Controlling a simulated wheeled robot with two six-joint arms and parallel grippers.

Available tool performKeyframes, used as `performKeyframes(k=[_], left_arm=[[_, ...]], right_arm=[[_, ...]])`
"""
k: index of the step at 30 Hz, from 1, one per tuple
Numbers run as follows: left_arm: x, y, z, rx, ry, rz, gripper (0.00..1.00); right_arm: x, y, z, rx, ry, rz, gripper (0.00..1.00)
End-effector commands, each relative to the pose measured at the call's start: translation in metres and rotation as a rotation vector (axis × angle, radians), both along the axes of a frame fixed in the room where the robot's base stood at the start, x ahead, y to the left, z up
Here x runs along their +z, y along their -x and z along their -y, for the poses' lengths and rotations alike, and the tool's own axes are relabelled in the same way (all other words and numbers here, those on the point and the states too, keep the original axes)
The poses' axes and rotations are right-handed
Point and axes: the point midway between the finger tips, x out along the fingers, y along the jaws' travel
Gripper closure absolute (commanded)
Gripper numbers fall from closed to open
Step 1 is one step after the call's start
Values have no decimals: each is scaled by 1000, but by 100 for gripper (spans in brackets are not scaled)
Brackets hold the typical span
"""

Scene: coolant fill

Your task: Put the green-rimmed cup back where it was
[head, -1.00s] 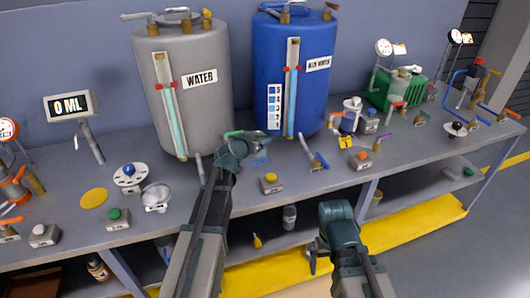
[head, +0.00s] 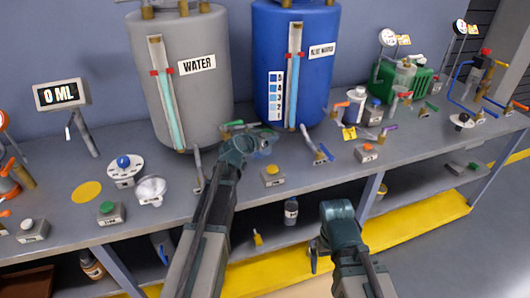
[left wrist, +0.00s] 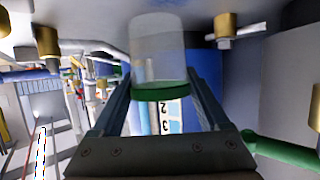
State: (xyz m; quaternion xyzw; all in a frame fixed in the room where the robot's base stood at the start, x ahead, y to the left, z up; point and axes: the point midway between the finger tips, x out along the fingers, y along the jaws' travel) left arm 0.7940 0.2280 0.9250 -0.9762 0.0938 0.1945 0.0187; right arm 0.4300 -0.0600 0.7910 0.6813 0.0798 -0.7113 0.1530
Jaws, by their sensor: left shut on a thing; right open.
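The clear cup with a green rim (left wrist: 160,92) is between the fingers of my left gripper in the left wrist view. In the head view my left gripper (head: 258,147) is shut on it, in front of the gap between the grey water tank (head: 183,80) and the blue tank (head: 293,65). The cup is small and partly hidden by the gripper there; I cannot tell its fill. A flat yellow disc (head: 87,192) lies bare on the bench at the left. My right gripper (head: 322,245) is open and empty in front of the bench edge; its fingers are partly hidden.
Near the yellow disc stand a 0 ML display (head: 60,95), a white dial with a blue knob (head: 125,168), a white funnel (head: 151,190) and a green button box (head: 110,212). A yellow button box (head: 273,176) is by my left gripper. A green machine (head: 400,82) stands at the right.

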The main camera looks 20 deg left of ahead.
Motion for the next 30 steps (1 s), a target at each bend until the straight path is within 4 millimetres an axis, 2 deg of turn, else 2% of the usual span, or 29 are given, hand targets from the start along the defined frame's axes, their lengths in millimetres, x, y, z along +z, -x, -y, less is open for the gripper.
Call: performKeyframes(k=[5, 15, 28, 29, 30], left_arm=[[-2, 0, 0, 0, 0, 0, 86], [-39, 0, 0, 0, 0, 0, 86], [-42, 0, 0, 0, 0, 0, 86], [-41, 0, 0, 0, 0, 0, 19], [-40, 0, 0, 0, 0, 0, 11]], right_arm=[[-2, 0, 0, 0, 0, 0, 0], [-39, 0, 0, 0, 0, 0, 0], [-42, 0, 0, 0, 0, 0, 0], [-41, 0, 0, 0, 0, 0, 0], [-40, 0, 0, 0, 0, 0, 0]])
